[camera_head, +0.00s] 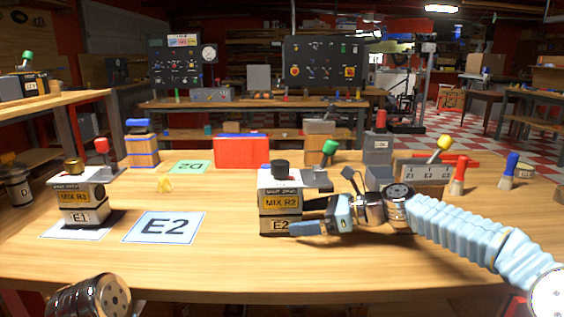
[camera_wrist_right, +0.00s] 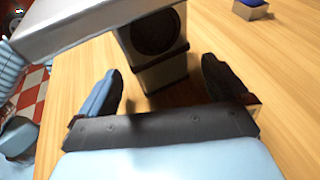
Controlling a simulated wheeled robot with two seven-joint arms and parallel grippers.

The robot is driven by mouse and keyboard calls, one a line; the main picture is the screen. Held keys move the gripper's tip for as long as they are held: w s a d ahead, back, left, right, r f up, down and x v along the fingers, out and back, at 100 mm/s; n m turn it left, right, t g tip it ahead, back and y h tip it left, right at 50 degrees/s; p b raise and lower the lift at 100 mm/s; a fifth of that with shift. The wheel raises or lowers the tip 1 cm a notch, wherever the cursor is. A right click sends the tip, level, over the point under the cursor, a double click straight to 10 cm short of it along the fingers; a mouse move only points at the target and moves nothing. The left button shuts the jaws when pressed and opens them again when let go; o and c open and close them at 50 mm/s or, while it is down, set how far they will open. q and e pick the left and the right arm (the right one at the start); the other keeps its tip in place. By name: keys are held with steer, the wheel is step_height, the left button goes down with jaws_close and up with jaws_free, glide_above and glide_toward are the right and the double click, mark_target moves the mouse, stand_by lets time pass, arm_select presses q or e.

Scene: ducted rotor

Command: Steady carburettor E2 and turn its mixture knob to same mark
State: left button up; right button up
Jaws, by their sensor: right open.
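Carburettor E2 (camera_head: 280,205) stands upright on the bench, to the right of the flat E2 card (camera_head: 164,227), with a yellow MIX R2 label on its front. It has a black knob (camera_head: 281,169) on top and a green-tipped lever (camera_head: 329,148) at its right. No knob mark is readable. My right gripper (camera_head: 298,216) is open, low at its right side. In the right wrist view, carburettor E2 (camera_wrist_right: 163,70) shows between and beyond the open fingers; contact cannot be told. Carburettor E1 (camera_head: 84,205), with a brass knob and red-tipped lever, stands on a white card. My left gripper is out of view.
A grey block with a yellow-tipped lever (camera_head: 426,171) and brushes (camera_head: 458,175) are at the right. The bench front is clear.

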steer(key=shift+p+x, duration=0.3)
steer(key=shift+x, duration=1)
steer(key=shift+r, duration=0.1)
steer(key=c, duration=1)
steer(key=shift+c, duration=0.2)
